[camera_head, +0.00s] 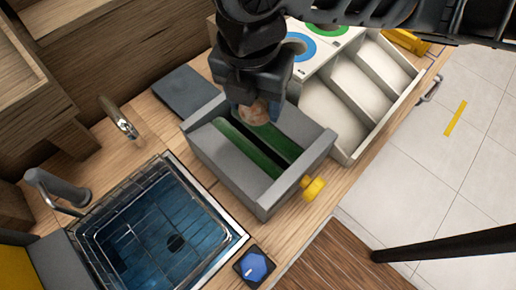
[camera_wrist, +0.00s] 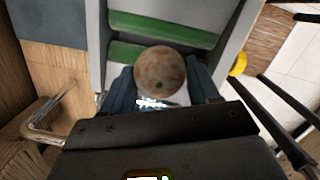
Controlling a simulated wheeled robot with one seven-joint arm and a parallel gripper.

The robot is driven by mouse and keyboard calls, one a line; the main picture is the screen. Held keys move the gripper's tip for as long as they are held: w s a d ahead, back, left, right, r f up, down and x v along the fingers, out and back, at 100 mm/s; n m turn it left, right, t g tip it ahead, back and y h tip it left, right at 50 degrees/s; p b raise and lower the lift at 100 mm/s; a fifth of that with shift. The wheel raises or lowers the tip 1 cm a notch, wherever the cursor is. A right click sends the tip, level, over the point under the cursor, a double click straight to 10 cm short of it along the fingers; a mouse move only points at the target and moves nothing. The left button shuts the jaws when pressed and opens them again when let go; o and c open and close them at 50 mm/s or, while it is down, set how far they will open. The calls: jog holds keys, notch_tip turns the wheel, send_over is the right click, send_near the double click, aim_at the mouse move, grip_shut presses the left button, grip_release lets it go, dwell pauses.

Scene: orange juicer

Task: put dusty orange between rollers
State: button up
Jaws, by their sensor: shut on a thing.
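The dusty orange (camera_head: 254,113) is a round, brownish-orange fruit with pale patches. My gripper (camera_head: 250,103) is shut on it and holds it over the far end of the grey roller box (camera_head: 230,173). In the wrist view the orange (camera_wrist: 160,73) sits between the two dark fingers of my gripper (camera_wrist: 163,85). The green rollers (camera_head: 260,147) lie side by side in the box with a dark gap between them; they also show in the wrist view (camera_wrist: 165,28). I cannot tell whether the orange touches the rollers.
A sink with a wire rack (camera_head: 165,235) lies at the front left, with a tap (camera_head: 120,118) behind it. A yellow knob (camera_head: 314,187) sticks out of the box's right side. White sloped bins (camera_head: 345,110) stand to the right. A blue-topped pad (camera_head: 254,266) lies near the counter edge.

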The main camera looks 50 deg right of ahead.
jog(key=shift+f, duration=0.1)
jog(key=shift+w+d+f+b, duration=0.1)
jog(key=shift+f+b, duration=3.05)
jog(key=shift+f, duration=0.2)
jog(key=shift+r, duration=0.1)
jog(key=o, duration=1.2)
jog(key=r, duration=0.5)
jog(key=a+r+p, duration=0.1)
jog(key=r, duration=0.1)
jog(key=shift+s+r, duration=0.2)
jog(key=shift+r, duration=0.15)
